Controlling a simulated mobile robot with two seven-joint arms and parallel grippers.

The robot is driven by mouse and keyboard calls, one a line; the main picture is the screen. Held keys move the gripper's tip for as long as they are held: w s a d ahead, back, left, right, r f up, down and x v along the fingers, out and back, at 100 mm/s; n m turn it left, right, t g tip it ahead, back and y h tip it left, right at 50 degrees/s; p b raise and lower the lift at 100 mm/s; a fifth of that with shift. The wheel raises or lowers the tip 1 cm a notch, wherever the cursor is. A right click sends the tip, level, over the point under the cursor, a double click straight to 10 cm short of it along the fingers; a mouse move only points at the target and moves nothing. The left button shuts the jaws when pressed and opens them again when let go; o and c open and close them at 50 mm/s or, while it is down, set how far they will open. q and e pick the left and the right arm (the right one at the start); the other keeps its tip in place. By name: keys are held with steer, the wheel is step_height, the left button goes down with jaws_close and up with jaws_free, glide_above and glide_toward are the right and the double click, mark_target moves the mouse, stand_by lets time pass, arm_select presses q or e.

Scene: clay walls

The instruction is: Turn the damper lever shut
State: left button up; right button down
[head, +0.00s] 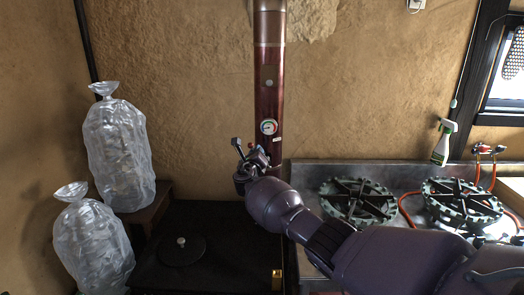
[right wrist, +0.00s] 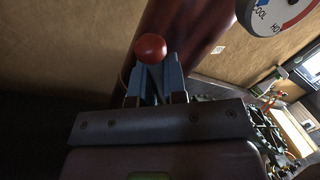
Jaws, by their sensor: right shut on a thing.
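The dark red flue pipe (head: 268,95) rises against the clay wall, with a round dial gauge (head: 268,127) on its front. My right gripper (head: 250,152) is at the pipe just below the gauge. In the right wrist view its blue-grey fingers (right wrist: 156,82) are shut on the damper lever, whose red ball knob (right wrist: 150,47) sticks out beyond the fingertips. The pipe (right wrist: 185,35) is directly behind the knob, and the gauge (right wrist: 285,12) is at upper right. The lever's shaft is mostly hidden by the fingers, and the gripper covers it in the head view. My left gripper is not in view.
A dark stove top (head: 215,250) with a round lid (head: 181,250) lies below. Two plastic-wrapped bundles (head: 118,150) (head: 92,245) stand at left. A steel counter with burners (head: 357,200) (head: 461,202) and a spray bottle (head: 442,142) is at right.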

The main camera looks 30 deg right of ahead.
steer(key=shift+w+a+f+n, duration=0.1)
steer(key=shift+a+f+n, duration=0.1)
steer(key=shift+n, duration=0.35)
steer(key=shift+w+a+f+n, duration=0.1)
steer(key=shift+f+n, duration=0.1)
steer(key=shift+n, duration=0.35)
steer(key=f+n, duration=0.1)
steer(key=n, duration=0.2)
steer(key=a+f+n+t+y, duration=0.1)
steer(key=f+n, duration=0.1)
steer(key=n, duration=0.1)
steer(key=f+n+t, duration=0.1)
steer(key=n, duration=0.2)
steer(key=shift+w+a+f+n+y+p, duration=0.2)
steer(key=shift+w+n+y+p, duration=0.1)
steer(key=shift+w+n, duration=0.1)
steer(key=shift+f+t, duration=0.1)
steer(key=shift+t, duration=0.2)
steer(key=c, duration=1.2)
jaws_free()
steer(key=shift+a, duration=0.1)
